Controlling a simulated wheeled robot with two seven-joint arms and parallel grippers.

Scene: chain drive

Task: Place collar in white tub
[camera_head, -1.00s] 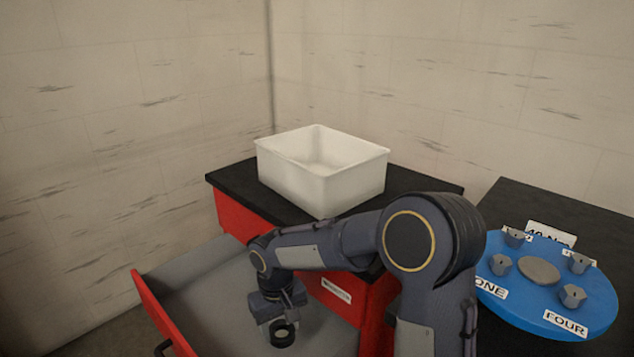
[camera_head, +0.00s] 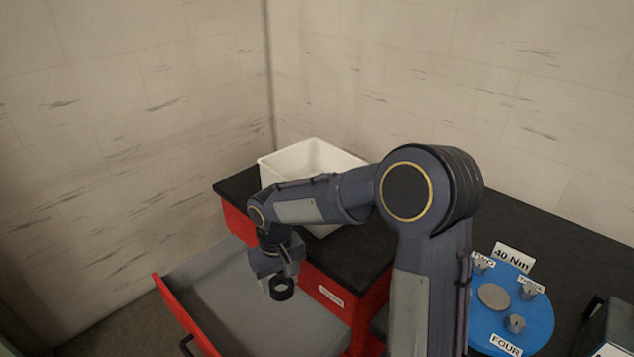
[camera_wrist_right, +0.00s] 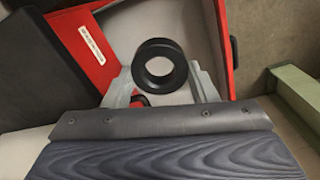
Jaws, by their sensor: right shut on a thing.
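The collar (camera_head: 282,289) is a small black ring. It also shows in the right wrist view (camera_wrist_right: 159,51), between the two fingers. My right gripper (camera_head: 281,277) is shut on the collar and holds it above the open drawer. The white tub (camera_head: 309,156) stands on the black top of the red cabinet, behind my right arm. The arm hides the tub's front and right part, and its inside shows only partly. My left gripper is not in view.
The cabinet's black top (camera_head: 350,263) is bare in front of the tub. A blue disc (camera_head: 540,318) with grey knobs lies on the black bench at right.

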